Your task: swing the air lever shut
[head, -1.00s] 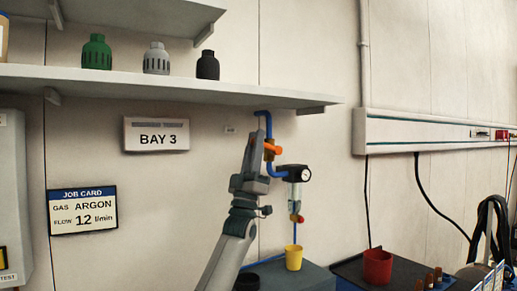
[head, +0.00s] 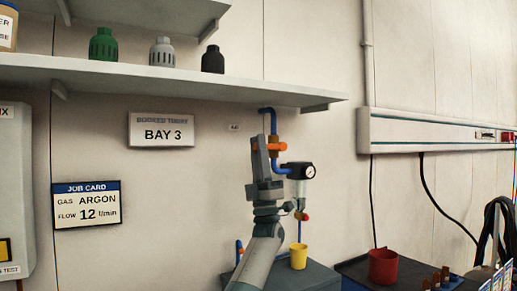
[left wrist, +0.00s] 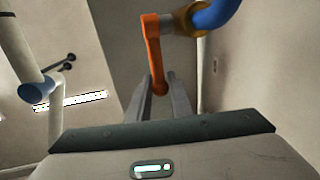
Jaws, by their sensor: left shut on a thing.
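The orange air lever (head: 277,147) sits on a brass valve on the blue air pipe (head: 274,122), under the shelf's right end. My left gripper (head: 261,142) is raised to it, with its fingers pointing up and partly covering the valve. In the left wrist view the lever (left wrist: 152,50) runs from the brass valve body (left wrist: 187,19) down between the two fingers. My left gripper (left wrist: 161,92) is shut on the lever's end there. My right gripper is in neither view.
A regulator with a round gauge (head: 308,171) hangs just right of the gripper. The shelf (head: 190,83) is close above. Below are a yellow cup (head: 299,256) and a red cup (head: 383,266). A job card (head: 87,205) hangs at left.

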